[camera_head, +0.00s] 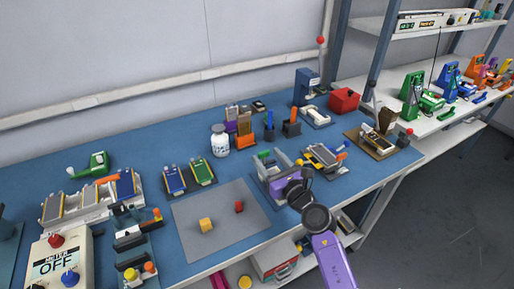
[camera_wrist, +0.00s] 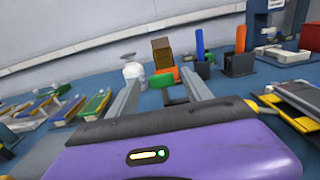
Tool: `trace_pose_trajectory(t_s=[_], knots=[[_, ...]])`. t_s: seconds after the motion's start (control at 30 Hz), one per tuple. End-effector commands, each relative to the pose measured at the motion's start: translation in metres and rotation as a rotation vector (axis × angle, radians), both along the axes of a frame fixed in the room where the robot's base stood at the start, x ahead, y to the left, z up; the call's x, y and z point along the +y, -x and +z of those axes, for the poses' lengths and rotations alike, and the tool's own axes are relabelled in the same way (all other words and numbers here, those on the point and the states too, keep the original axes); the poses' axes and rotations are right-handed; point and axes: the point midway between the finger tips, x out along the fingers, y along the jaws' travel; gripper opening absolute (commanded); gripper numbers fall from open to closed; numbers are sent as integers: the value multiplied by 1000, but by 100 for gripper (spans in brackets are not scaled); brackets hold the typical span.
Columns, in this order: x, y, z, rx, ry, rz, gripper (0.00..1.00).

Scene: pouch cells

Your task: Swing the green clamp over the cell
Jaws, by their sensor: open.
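My gripper (camera_head: 272,159) is open, low over the front middle of the bench. In the wrist view its two grey fingers (camera_wrist: 160,92) are apart. A small green block (camera_wrist: 174,93) shows between or just beyond their tips; it also shows in the head view (camera_head: 264,154). It may be the green clamp's handle, and I cannot tell whether a finger touches it. My purple gripper body hides what lies below it. A fixture with a yellow-grey cell (camera_head: 322,154) stands just right of my gripper and shows in the wrist view (camera_wrist: 293,108).
A white bottle (camera_head: 220,140) and an orange bin (camera_head: 244,138) stand behind my gripper. Blue and orange tools in dark holders (camera_head: 291,128) are close by.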

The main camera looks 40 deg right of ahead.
Motion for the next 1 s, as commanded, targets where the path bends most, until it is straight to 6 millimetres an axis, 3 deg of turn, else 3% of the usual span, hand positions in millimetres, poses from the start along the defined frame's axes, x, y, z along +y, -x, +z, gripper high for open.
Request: trace_pose_trajectory(t_s=[0.2, 0.4, 0.77, 1.0], knots=[[-11, -34, 2, -1, 0, -2, 58], [-16, -54, 1, -1, -1, -2, 58], [-18, -60, 1, -2, -4, -2, 58], [-18, -60, 1, -2, -4, -2, 15]])
